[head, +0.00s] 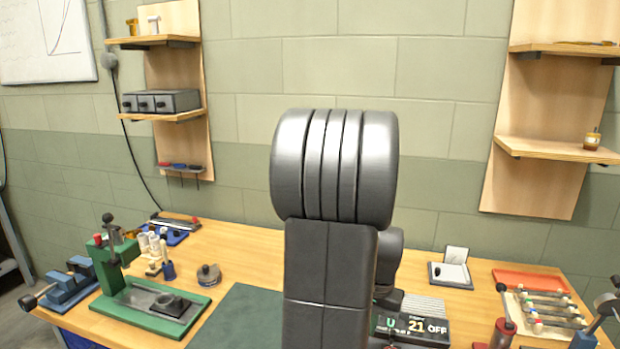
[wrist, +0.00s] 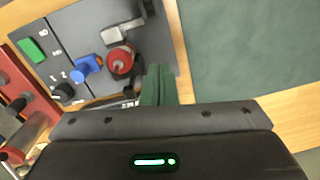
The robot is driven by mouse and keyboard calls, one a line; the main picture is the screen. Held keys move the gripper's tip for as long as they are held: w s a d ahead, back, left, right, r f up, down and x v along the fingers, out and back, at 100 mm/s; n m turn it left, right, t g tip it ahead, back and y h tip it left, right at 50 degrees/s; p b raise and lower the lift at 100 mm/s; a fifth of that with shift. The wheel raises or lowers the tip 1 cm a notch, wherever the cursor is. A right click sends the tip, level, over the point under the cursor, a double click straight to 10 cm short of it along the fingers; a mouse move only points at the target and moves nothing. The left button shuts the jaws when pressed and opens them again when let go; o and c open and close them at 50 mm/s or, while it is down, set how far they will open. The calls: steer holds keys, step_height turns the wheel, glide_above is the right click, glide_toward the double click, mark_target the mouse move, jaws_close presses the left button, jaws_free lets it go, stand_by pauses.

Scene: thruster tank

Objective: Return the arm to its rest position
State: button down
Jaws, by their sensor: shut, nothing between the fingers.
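My arm (head: 335,170) stands up in the middle of the head view, its thick dark grey joint in front of the wall. My gripper is hidden in the head view. In the wrist view my gripper (wrist: 158,75) shows as narrow green fingers beyond the dark housing with a lit green bar. The fingers are together with nothing held. They show over the edge between a dark grey panel (wrist: 75,30) and the wooden bench. A red round part (wrist: 121,59) and a blue part (wrist: 87,67) are on that panel, left of the fingers.
A green press (head: 115,265) stands on the bench (head: 235,245) at left, with a blue vise (head: 72,283) beside it. A green mat (head: 240,315) lies clear. An orange tray (head: 530,280) and rack are at right. Shelves (head: 560,150) hang on both sides.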

steer(key=shift+w+d+r+b, duration=0.15)
steer(key=shift+w+d, duration=0.15)
steer(key=shift+w, duration=0.35)
steer(key=shift+w+d+r+b, duration=0.15)
steer(key=shift+w+d, duration=0.2)
steer(key=shift+w, duration=0.25)
steer(key=shift+w+d+r+b, duration=0.15)
steer(key=shift+w+d, duration=0.15)
steer(key=shift+w, duration=0.35)
steer(key=shift+f, duration=0.1)
steer(key=shift+s+a+n+t+h+b, duration=0.15)
steer(key=shift+s+n+t+h+b, duration=0.3)
steer(key=shift+b, duration=1.2)
